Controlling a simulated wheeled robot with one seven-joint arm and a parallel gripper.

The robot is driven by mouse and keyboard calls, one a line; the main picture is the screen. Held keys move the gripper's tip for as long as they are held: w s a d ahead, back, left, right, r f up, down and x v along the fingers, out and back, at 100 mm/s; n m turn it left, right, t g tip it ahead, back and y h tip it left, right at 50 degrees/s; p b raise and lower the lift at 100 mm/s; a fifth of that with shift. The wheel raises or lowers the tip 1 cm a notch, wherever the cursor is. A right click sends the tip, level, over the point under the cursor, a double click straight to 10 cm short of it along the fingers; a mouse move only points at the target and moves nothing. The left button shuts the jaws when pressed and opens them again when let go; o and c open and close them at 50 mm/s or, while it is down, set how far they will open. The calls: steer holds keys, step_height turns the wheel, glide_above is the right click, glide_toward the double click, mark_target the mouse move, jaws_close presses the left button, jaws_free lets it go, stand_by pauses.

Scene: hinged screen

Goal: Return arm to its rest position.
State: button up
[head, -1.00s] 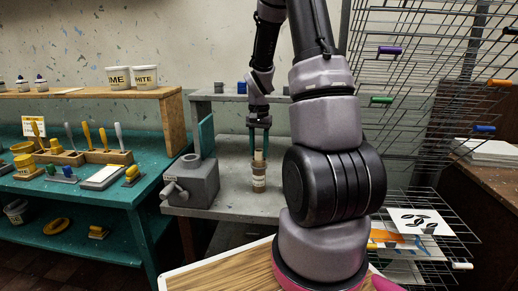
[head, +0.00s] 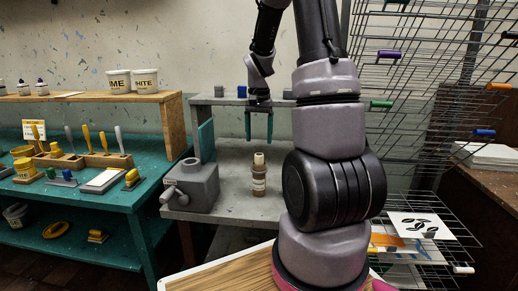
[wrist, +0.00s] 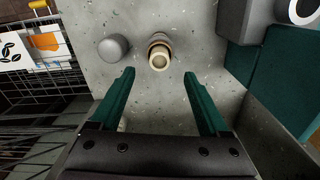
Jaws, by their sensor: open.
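My gripper (head: 259,126) is open and empty, its two green fingers pointing down above the grey bench. A small brown bottle with a pale cap (head: 259,176) stands upright on the bench, below the fingers and apart from them. In the wrist view the fingers of my gripper (wrist: 157,92) are spread wide, and the bottle (wrist: 160,52) shows beyond the tips with nothing between them. My arm rises at the centre of the head view and hides part of the bench and the wall behind it.
A grey vise-like block (head: 191,186) stands left of the bottle. A wire drying rack (head: 420,90) with coloured clips is close on the right. A teal table (head: 110,199) with tools and a wooden shelf (head: 160,104) with tubs are left. A round grey object (wrist: 113,48) sits near the bottle.

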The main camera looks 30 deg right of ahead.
steer(key=shift+r, duration=2.05)
